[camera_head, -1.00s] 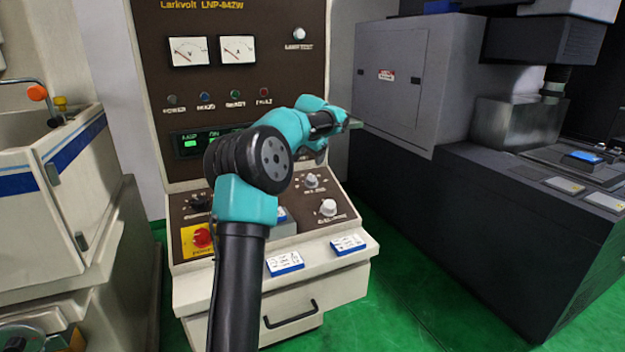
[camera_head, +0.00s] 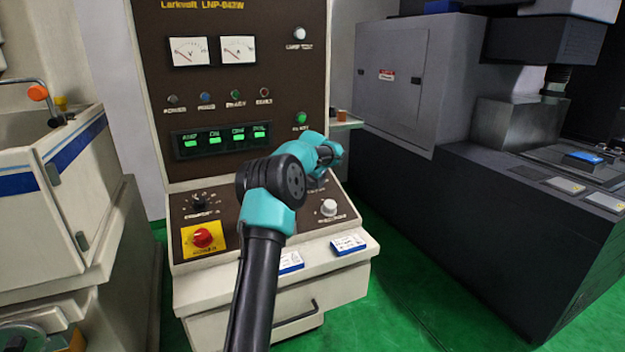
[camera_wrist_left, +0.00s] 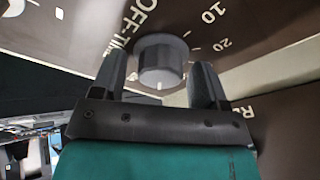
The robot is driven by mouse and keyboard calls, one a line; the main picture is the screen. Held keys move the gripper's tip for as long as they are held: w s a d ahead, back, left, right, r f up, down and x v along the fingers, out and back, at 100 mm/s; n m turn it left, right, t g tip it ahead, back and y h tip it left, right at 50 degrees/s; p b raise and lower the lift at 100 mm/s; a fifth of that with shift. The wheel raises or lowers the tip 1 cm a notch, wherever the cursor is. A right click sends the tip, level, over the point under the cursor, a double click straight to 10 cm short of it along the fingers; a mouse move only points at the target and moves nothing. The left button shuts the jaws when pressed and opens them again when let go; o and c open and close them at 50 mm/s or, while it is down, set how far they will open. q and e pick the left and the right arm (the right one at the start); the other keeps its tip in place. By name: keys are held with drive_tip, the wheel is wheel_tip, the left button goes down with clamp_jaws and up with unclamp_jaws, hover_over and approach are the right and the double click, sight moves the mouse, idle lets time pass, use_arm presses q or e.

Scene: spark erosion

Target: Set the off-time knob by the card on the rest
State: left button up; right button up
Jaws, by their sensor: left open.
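The off-time knob (camera_wrist_left: 163,62) is a round grey knob with a white pointer line, in the left wrist view. Printed "OFF-TIME", "10" and "20" curve around its far side. My left gripper (camera_wrist_left: 161,70) is open, with one dark finger on either side of the knob; I cannot tell whether they touch it. In the head view my left arm hides this knob and the fingertips. Two blue-and-white cards lie on the console's front ledge, a left one (camera_head: 291,262) and a right one (camera_head: 348,245). Their print is too small to read.
Another pale knob (camera_head: 328,207) sits close by on the sloped panel. A red knob on a yellow plate (camera_head: 202,238) and a black knob (camera_head: 199,203) are at its left. Above are a green-lit display (camera_head: 222,139) and a green button (camera_head: 302,118).

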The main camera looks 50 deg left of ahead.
use_arm(q)
drive_tip(key=shift+c, duration=0.3)
drive_tip(key=c, duration=0.9)
drive_tip(key=shift+n, duration=0.4)
drive_tip(key=n+y, duration=0.1)
drive_tip(key=n, duration=0.4)
drive_tip(key=shift+f, duration=0.1)
drive_tip(key=n+g+y, duration=0.1)
drive_tip(key=n, duration=0.4)
drive_tip(key=shift+n, duration=0.4)
drive_tip(key=n, duration=0.3)
drive_tip(key=n+g, duration=0.1)
drive_tip(key=n, duration=0.1)
drive_tip(key=shift+n+g, duration=0.3)
drive_tip(key=shift+n, duration=0.1)
drive_tip(key=n+g, duration=0.1)
drive_tip(key=n, duration=0.3)
drive_tip(key=shift+f+n, duration=0.1)
drive_tip(key=shift+n, duration=0.3)
